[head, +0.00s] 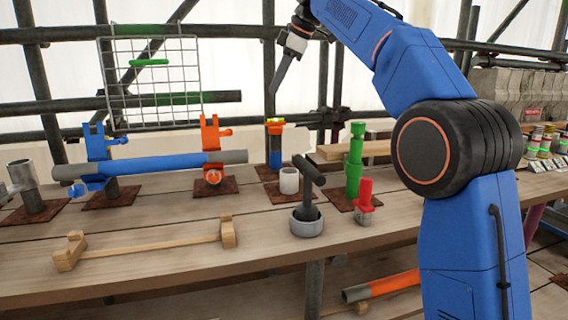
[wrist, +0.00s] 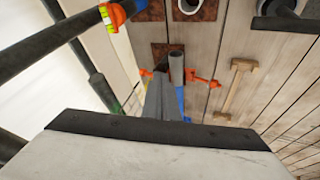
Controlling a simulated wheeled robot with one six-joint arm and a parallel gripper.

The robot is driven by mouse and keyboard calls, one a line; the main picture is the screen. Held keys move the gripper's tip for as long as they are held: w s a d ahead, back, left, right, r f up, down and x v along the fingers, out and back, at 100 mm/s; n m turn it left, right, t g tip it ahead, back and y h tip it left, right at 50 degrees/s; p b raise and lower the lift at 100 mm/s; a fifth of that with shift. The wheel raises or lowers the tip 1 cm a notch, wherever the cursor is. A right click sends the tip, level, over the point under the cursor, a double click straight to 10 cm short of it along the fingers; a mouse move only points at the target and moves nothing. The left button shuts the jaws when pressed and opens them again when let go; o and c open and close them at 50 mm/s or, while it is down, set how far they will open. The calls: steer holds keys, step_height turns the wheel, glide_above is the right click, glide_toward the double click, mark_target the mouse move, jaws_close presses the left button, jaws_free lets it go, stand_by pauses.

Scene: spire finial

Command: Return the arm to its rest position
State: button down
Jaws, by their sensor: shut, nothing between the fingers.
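My gripper (head: 272,92) hangs in the air above the back of the workbench, its thin grey fingers together and pointing down and slightly left. It is apart from everything on the bench. In the wrist view its shut fingers (wrist: 157,82) show past the pale housing, with nothing between them. My blue arm (head: 395,70) is raised and bent, reaching up and left from the right side. The finial is not something I can pick out with certainty.
A wire grid (head: 155,80) and scaffold tubes stand behind.

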steer(key=s+d+f+m+t+h, duration=0.1)
steer(key=s+d+f+m, duration=0.45)
steer(key=s+d, duration=0.45)
steer(key=s+d+f+m+h, duration=0.2)
steer(key=s+d+f+m, duration=0.4)
steer(key=s+d, duration=0.4)
steer(key=s+d+f+m+h, duration=0.1)
steer(key=s+d+f+m, duration=0.2)
steer(key=s+f, duration=0.9)
steer(key=s+d+f+m+h, duration=0.1)
steer(key=s+d+f+m, duration=0.3)
steer(key=f, duration=1.4)
steer(key=s+d, duration=0.4)
steer(key=s, duration=0.4)
steer(key=shift+s+f, duration=0.15)
steer(key=shift+s, duration=0.25)
